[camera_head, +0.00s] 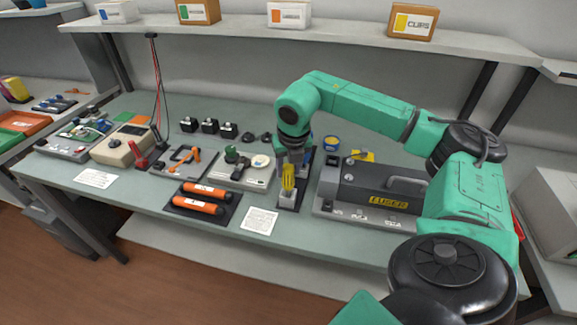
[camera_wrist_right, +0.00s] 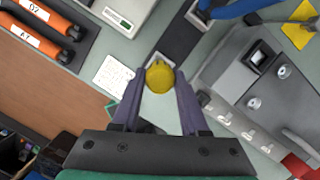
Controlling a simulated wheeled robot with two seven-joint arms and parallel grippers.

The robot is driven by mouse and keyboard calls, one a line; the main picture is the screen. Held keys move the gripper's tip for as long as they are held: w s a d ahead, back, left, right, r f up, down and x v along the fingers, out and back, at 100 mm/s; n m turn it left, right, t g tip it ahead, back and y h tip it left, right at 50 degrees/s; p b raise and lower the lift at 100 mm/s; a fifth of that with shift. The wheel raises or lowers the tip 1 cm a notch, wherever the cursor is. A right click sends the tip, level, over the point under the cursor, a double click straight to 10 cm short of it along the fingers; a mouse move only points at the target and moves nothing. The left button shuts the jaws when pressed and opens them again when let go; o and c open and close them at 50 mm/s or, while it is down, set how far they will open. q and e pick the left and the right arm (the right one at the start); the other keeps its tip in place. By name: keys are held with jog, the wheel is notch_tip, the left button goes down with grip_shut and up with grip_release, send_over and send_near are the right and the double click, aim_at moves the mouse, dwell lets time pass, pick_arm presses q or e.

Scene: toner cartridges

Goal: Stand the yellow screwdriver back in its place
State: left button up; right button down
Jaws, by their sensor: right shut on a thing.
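My right gripper (camera_head: 290,168) points down over the bench, with its fingers closed around the yellow screwdriver (camera_head: 289,182). In the right wrist view the screwdriver's round yellow handle end (camera_wrist_right: 159,77) sits between the two fingertips (camera_wrist_right: 159,84). The screwdriver looks upright, directly over the front light socket block of a dark narrow rack (camera_head: 296,206). I cannot tell whether its tip is inside the block; the shaft is hidden. The rack also shows in the wrist view (camera_wrist_right: 182,38). A blue tool (camera_wrist_right: 232,8) is at the rack's other end. My left gripper is out of view.
Orange toner cartridges (camera_head: 205,190) lie on a dark tray to the left. A white card (camera_head: 259,220) lies left of the rack. A shelf with boxes (camera_head: 290,15) runs above.

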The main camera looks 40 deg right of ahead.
jog(key=shift+f+b, duration=0.4)
jog(key=shift+f, duration=0.15)
jog(key=shift+c, duration=1.7)
grip_release()
jog(key=v, duration=1.4)
jog(key=shift+r+b, duration=0.3)
jog(key=shift+b, duration=0.1)
